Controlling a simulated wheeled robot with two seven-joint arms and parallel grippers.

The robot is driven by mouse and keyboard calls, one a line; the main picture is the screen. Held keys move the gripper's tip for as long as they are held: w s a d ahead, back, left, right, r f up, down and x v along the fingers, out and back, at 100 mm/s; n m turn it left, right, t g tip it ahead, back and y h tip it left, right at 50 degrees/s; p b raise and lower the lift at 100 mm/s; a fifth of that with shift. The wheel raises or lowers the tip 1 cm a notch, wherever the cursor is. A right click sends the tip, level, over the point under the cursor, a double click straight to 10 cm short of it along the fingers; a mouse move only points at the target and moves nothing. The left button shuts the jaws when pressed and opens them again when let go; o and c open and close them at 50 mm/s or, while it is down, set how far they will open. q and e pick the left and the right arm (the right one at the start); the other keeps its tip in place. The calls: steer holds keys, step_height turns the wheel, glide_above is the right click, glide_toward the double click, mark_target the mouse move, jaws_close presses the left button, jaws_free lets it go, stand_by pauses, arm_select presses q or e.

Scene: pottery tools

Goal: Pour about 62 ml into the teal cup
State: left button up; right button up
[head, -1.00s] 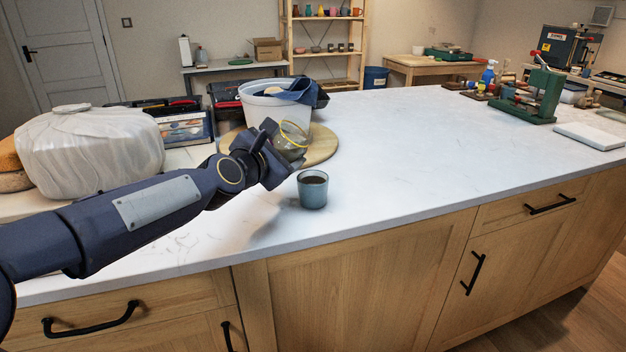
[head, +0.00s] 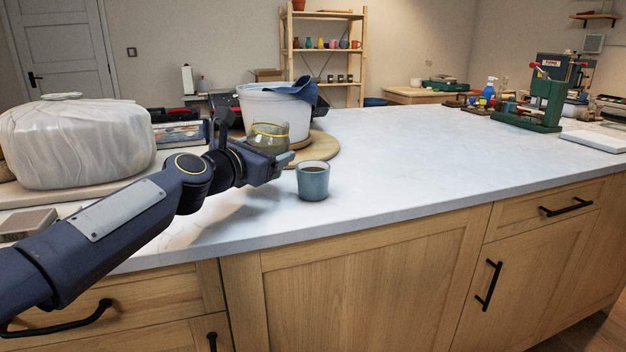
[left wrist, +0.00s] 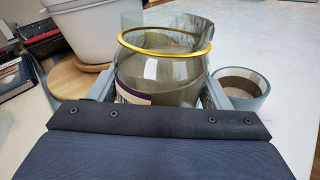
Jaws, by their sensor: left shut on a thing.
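The teal cup (head: 313,181) stands upright on the white counter near its front edge, with dark brown liquid inside. It also shows at the right in the left wrist view (left wrist: 243,88). My left gripper (head: 272,152) is shut on a clear glass vessel (head: 268,137) with a yellow ring, held roughly upright to the left of the cup and apart from it. In the left wrist view the glass vessel (left wrist: 163,65) sits between the two fingers and shows a purple-edged label. How much liquid it holds is hard to tell. My right gripper is not in view.
A white bucket (head: 262,105) with a blue cloth stands on a round wooden board (head: 322,150) behind the gripper. A plastic-wrapped lump (head: 75,145) is at the left. A green press (head: 540,105) stands far right. The counter right of the cup is clear.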

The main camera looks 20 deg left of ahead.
arm_select(q)
steer(key=shift+r, duration=0.15)
steer(key=f+n+b, duration=0.1)
steer(key=b, duration=0.1)
steer(key=a+f+b, duration=0.1)
steer(key=b, duration=0.1)
steer(key=shift+f+n, duration=0.15)
steer(key=shift+n, duration=0.25)
steer(key=shift+s+a+f+n+t+b, duration=0.1)
steer(key=shift+n+t+b, duration=0.2)
steer(key=shift+b, duration=0.2)
